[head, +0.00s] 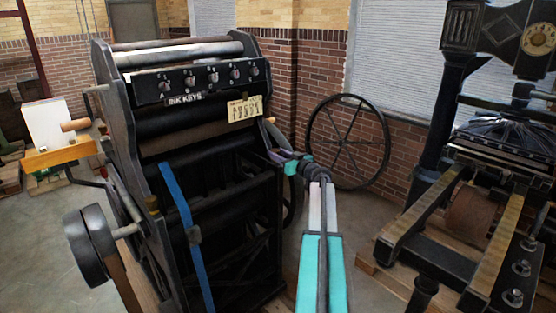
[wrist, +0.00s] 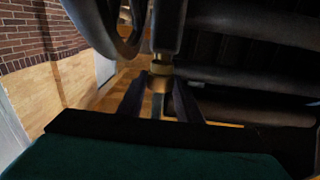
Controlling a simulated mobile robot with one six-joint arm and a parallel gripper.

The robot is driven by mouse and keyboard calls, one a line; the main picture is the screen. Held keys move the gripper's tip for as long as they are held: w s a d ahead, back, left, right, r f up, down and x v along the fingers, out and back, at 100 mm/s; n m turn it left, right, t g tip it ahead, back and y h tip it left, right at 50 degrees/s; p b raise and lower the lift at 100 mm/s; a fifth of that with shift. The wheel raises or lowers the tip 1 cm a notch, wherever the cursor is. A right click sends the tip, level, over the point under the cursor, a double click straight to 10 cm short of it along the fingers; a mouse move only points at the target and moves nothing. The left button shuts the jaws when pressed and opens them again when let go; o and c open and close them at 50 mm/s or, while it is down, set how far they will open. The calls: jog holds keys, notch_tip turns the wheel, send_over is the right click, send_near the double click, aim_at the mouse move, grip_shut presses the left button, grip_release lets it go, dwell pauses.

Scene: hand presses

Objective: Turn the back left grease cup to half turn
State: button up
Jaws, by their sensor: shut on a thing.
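A small brass grease cup (wrist: 162,69) sits against a dark upright part of the press in the wrist view. My gripper (wrist: 160,84) has its two dark fingers closed around the cup's near end. I cannot read a turn mark on the cup. In the head view my arm reaches to the right side of the black press (head: 152,128) marked "INK KEYS". My gripper (head: 284,157) is there beside the press frame, small and partly hidden. I cannot make out the held cup in the head view.
A large spoked wheel (head: 348,142) leans by the brick wall behind my arm. Another press (head: 470,215) with a long bed stands at the right. A blue strap (head: 187,240) hangs down the near press. Open floor lies at the left.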

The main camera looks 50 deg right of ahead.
jog(key=shift+a+f+m+h+b, duration=0.15)
jog(key=shift+m+h+b, duration=0.3)
jog(key=shift+b, duration=0.35)
jog(key=shift+r, duration=0.2)
jog(key=o, duration=1)
jog(key=shift+o, duration=0.2)
jog(key=s+a+b, duration=0.2)
jog(key=s+b, duration=0.1)
jog(key=s, duration=1)
jog(key=shift+s+a, duration=0.2)
jog(key=shift+s, duration=0.1)
